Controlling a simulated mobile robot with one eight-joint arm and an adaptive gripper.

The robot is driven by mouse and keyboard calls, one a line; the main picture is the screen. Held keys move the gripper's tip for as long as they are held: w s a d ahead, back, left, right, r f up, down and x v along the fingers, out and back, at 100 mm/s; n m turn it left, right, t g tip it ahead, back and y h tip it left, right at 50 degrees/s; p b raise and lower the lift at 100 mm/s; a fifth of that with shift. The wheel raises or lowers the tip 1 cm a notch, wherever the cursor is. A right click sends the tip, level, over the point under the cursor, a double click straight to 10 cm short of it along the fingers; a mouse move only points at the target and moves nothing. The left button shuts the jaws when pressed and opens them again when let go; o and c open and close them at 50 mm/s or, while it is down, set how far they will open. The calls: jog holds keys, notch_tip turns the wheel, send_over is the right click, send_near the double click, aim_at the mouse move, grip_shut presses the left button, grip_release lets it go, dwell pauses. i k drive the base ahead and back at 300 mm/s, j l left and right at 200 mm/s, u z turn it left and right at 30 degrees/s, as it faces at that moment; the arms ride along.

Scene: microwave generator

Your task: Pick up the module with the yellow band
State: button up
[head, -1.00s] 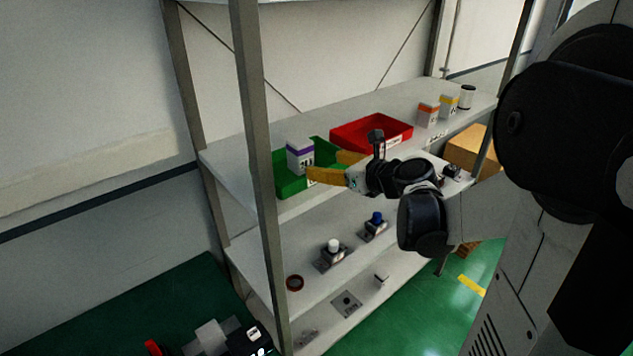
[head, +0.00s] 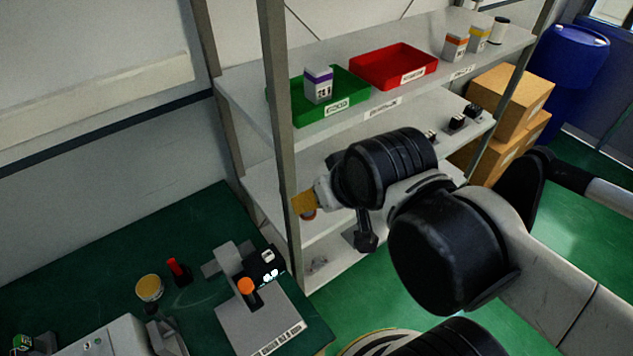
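The module with the yellow band (head: 478,38) is a small white box standing upright on the top shelf, near its right end. A module with a purple band (head: 318,88) stands in the green tray (head: 350,98). My gripper (head: 303,204), with yellow fingers, is low beside the shelf's front post, well below and left of the yellow-banded module. My arm hides part of the gripper, so its opening does not show.
A red tray (head: 394,66) sits between the green tray and the orange-banded module. The shelf's front post (head: 278,130) is close to my gripper. Cardboard boxes (head: 508,98) and a blue barrel (head: 571,62) stand at right. A bench with devices is at lower left.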

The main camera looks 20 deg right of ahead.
aim_at(480, 33)
jog(key=z, duration=1.55)
